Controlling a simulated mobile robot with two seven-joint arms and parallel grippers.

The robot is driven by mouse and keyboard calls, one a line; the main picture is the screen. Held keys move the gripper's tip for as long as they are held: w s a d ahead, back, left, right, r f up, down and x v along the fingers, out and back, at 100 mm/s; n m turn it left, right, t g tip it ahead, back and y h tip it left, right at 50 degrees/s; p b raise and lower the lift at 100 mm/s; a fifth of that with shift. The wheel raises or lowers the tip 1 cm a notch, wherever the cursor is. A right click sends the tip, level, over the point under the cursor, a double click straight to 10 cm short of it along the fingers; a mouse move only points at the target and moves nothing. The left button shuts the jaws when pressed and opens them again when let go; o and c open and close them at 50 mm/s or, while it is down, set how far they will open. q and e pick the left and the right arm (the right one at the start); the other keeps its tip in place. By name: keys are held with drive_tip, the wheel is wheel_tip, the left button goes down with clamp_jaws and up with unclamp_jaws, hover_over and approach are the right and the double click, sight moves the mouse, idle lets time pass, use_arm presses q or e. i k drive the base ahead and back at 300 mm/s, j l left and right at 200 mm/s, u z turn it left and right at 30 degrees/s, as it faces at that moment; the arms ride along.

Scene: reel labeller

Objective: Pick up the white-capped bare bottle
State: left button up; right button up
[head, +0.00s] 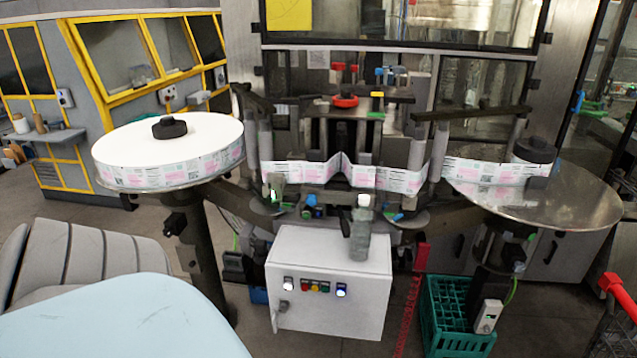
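A grey, bare-looking bottle (360,240) with a small white cap (364,200) stands upright at the middle of the labeller, at the back edge of the white control box (335,262). No label shows on it. A smaller greenish object with a white top (277,194) is to its left, below the label strip; I cannot tell if it is a bottle. Neither of my grippers is in view.
A large label reel (165,150) is at left and a round metal plate (560,205) at right, with the label web (390,178) between them. A green crate (455,320) stands on the floor. A pale blue surface (120,320) and grey ribbed seat (85,255) fill the lower left.

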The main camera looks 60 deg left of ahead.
sight(361, 230)
drive_tip(key=u, duration=1.45)
drive_tip(key=i+l, duration=0.6)
drive_tip(key=l, duration=0.25)
drive_tip(key=i+l+u, duration=0.2)
drive_tip(key=l+u, duration=0.2)
drive_tip(key=i+l+u, duration=0.15)
drive_tip(key=l+u, duration=0.2)
